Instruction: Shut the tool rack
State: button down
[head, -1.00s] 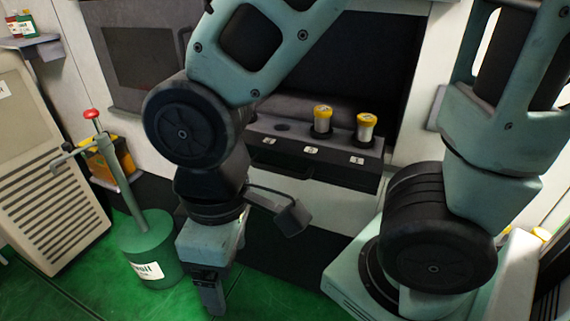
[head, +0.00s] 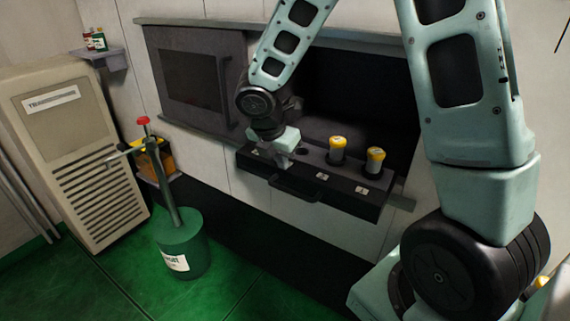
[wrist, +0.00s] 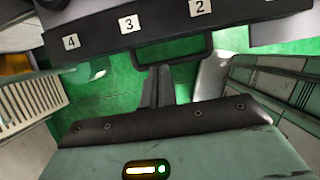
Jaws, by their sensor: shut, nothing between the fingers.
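The tool rack (head: 330,186) is a dark drawer with numbered labels, standing out from the wall opening. Two yellow-capped holders (head: 338,150) stand in it, with empty sockets to their left. A dark handle (head: 294,188) sticks out from its front. My gripper (head: 283,164) is shut and empty at the left part of the rack, by the handle. In the wrist view the fingers (wrist: 158,86) point at the handle (wrist: 172,62), and the labelled rack front (wrist: 150,22) lies beyond. I cannot tell whether the fingers touch the handle or rack.
A dark sliding door with a window (head: 195,80) covers the left of the opening. A green oil can with a pump (head: 181,243) stands on the green floor at left. A beige cabinet (head: 75,150) is farther left. The floor before the rack looks clear.

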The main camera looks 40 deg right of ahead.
aim_at(288, 178)
jog(key=x, duration=0.8)
jog(key=shift+f, duration=0.2)
